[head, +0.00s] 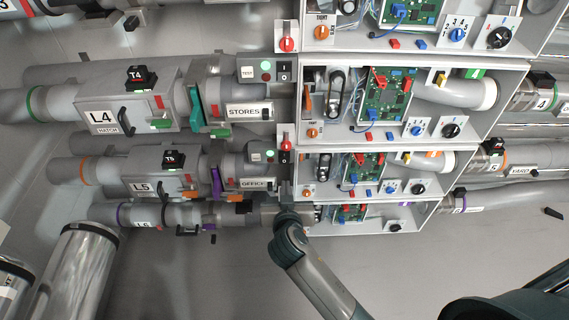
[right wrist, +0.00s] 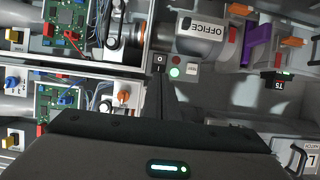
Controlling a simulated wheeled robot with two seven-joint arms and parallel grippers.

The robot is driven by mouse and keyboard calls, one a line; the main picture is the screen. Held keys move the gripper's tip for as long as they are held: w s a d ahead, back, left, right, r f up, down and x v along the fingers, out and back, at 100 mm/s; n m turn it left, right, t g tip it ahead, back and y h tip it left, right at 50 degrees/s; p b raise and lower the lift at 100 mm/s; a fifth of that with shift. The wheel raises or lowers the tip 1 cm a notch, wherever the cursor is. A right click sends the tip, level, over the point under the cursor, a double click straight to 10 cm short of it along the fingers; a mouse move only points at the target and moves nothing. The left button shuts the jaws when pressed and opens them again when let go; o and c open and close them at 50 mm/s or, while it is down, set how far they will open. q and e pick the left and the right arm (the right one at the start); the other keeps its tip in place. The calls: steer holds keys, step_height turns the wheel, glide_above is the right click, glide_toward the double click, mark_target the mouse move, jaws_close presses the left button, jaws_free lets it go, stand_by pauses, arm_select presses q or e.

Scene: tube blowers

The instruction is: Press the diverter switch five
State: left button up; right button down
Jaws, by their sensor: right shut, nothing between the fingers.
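The L5 row (head: 143,187) carries the OFFICE sign (head: 253,184). Beside the sign is a small panel with a lit green lamp (head: 270,154) and a dark rocker switch (head: 285,157). In the right wrist view the rocker switch (right wrist: 159,65), marked O and I, sits beside the green lamp (right wrist: 176,60) and a red lamp (right wrist: 175,72). My right gripper (head: 284,190) is shut and empty, just below this panel in the head view. In the right wrist view its fingertips (right wrist: 159,80) point at the switch; I cannot tell whether they touch. My left gripper is not in view.
Open boxes with circuit boards (head: 388,95) and knobs stand right of the switches. The L4 row (head: 102,118) with the STORES sign (head: 244,111) lies above, the L6 row (head: 143,223) below. The grey floor (head: 220,285) at the bottom is mostly clear.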

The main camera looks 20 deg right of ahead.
mark_target(284, 162)
steer(key=shift+w, duration=0.1)
